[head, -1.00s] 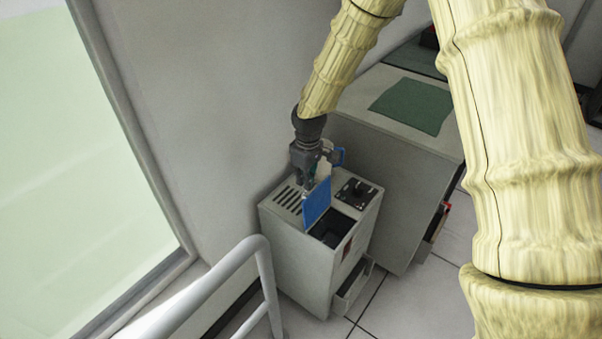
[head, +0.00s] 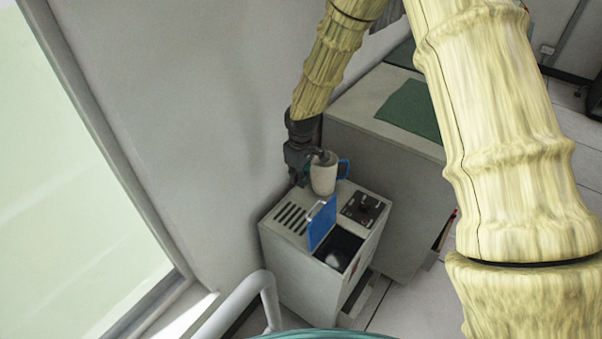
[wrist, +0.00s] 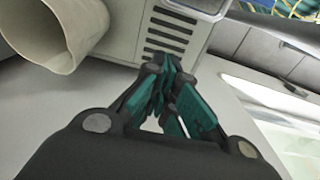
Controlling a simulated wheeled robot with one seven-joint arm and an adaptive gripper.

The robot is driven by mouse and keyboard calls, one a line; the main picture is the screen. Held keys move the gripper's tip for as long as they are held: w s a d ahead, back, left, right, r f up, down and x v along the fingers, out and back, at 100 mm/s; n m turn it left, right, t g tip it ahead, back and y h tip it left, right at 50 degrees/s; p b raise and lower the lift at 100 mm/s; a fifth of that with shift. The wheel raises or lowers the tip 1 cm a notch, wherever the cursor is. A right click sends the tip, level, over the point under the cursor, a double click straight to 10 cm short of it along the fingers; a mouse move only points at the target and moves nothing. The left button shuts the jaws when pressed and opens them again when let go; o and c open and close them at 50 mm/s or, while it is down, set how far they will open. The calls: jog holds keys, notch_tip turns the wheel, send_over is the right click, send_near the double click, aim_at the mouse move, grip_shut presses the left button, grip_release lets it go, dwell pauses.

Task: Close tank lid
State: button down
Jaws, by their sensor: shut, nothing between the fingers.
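A pale box-shaped machine (head: 290,258) stands against the wall in the head view. Its blue tank lid (head: 322,224) is raised, standing steeply beside the dark open tank (head: 342,247). A small light handle shows on the lid's upper edge. My gripper (head: 296,180) is behind the machine's slotted top, apart from the lid. In the wrist view my gripper (wrist: 170,80) has its dark green fingers together, with nothing held. The lid (wrist: 200,8) is partly cut off at the top edge there. Whether the fingers touch the machine's top is unclear.
A cabinet (head: 355,115) with a green mat (head: 410,109) stands behind. A white railing (head: 245,293) is in front.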

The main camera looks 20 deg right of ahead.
notch_tip(320, 180, down, 6)
jog(key=s+d+p, duration=0.2)
jog(key=p, duration=0.1)
jog(key=shift+f, duration=0.25)
jog(key=shift+s+d, duration=0.1)
jog(key=shift+s, duration=0.1)
dwell(0.5)
